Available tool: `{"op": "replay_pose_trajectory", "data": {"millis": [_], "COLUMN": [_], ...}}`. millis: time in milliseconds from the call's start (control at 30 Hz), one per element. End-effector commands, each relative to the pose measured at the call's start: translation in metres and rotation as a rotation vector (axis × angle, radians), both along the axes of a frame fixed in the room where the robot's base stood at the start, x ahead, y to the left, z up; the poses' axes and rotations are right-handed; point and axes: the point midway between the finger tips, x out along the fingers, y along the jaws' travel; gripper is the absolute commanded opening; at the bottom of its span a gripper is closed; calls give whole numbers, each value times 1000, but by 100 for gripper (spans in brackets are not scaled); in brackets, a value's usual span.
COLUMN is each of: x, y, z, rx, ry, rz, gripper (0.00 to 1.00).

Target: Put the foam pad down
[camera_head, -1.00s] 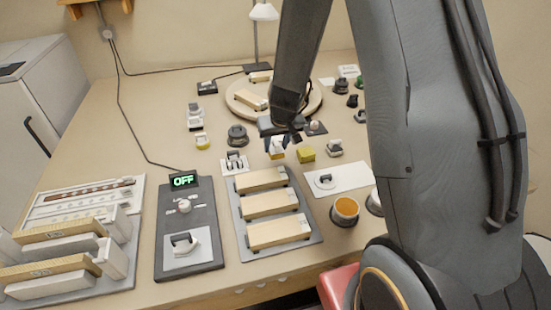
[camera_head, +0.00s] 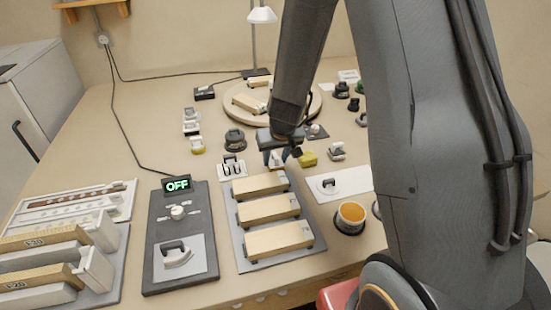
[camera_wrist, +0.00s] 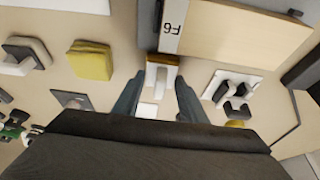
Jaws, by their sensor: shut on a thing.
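My gripper (camera_head: 275,158) is shut on a small white block with a tan-yellow layer, which I take to be the foam pad (camera_wrist: 160,72). In the wrist view the two grey-blue fingers (camera_wrist: 157,100) stand on either side of it. In the head view the pad (camera_head: 279,164) is partly hidden by my gripper, just behind the rearmost wooden block (camera_head: 260,186). I cannot tell whether the pad touches the bench.
A yellow block (camera_head: 307,159) lies just right of my gripper, and it also shows in the wrist view (camera_wrist: 91,60). A white plate with a black-and-white fixture (camera_head: 232,168) is to the left. An orange-filled cup (camera_head: 351,213) stands at the front right.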

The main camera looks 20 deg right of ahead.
Motion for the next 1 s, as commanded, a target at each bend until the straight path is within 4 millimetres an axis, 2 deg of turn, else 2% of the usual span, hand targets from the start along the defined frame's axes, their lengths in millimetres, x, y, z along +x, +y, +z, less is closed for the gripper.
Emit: {"op": "replay_pose_trajectory", "data": {"millis": [67, 100, 200, 667, 1000], "x": [0, 0, 0, 0, -14], "y": [0, 0, 0, 0, 0], "z": [-3, -3, -2, 2, 37], "rx": [0, 0, 0, 0, 0], "ry": [0, 1, 0, 0, 0], "rz": [0, 0, 0, 0, 0], "gripper": [20, 43, 57, 57, 57]}}
